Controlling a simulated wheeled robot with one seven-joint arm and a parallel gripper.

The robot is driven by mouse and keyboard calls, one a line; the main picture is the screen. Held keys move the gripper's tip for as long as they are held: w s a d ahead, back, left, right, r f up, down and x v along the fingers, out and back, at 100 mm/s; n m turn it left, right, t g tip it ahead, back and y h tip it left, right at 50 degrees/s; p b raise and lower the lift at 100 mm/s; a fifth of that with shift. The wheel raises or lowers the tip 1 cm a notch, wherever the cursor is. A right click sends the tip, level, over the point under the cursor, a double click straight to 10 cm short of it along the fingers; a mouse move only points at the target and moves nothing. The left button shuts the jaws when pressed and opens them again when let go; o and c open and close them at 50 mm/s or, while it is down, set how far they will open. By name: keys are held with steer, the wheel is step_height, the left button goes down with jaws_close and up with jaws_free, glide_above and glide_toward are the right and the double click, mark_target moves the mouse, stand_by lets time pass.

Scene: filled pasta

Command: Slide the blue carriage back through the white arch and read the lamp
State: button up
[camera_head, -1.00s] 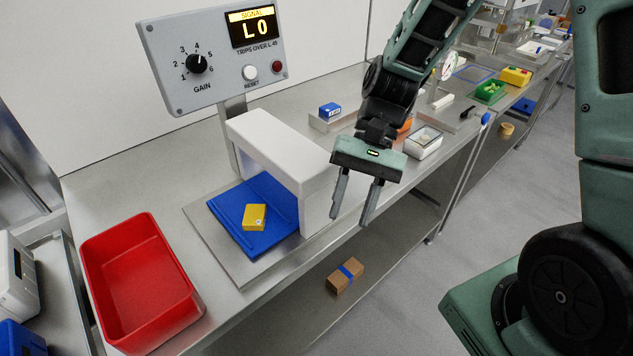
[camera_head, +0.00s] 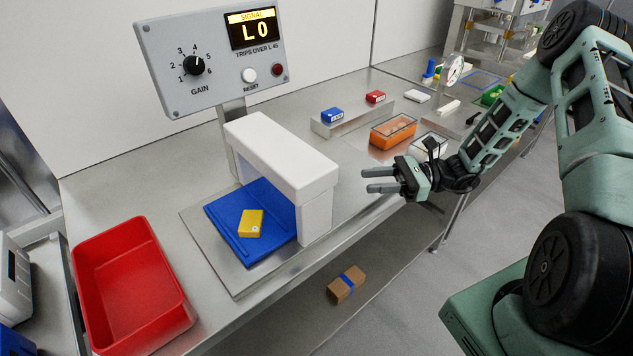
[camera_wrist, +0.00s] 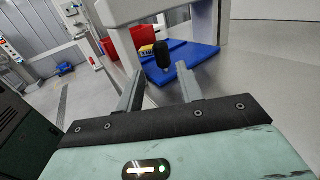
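The blue carriage (camera_head: 225,220) lies on a steel plate, partly under the white arch (camera_head: 275,150) and out on its left side. A yellow pack (camera_head: 250,223) sits on the carriage. A black handle (camera_wrist: 162,56) shows in the wrist view in front of the carriage (camera_wrist: 198,52), between my fingers in the picture. The panel (camera_head: 212,62) reads "SIGNAL L0" and "TRIPS OVER L 45". Its round red lamp (camera_head: 277,70) looks dark. My gripper (camera_head: 366,180) is open and empty, right of the arch, with its fingers pointing left toward it.
A red bin (camera_head: 133,285) stands left of the plate. Right of the arch are a blue box (camera_head: 332,115), a red box (camera_head: 375,97) and an orange tub (camera_head: 393,132). A brown box (camera_head: 346,285) lies on the lower shelf. The bench just right of the arch is clear.

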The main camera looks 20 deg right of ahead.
steer(key=p+x, duration=0.3)
steer(key=x, duration=1)
steer(key=shift+a, duration=0.35)
jaws_close()
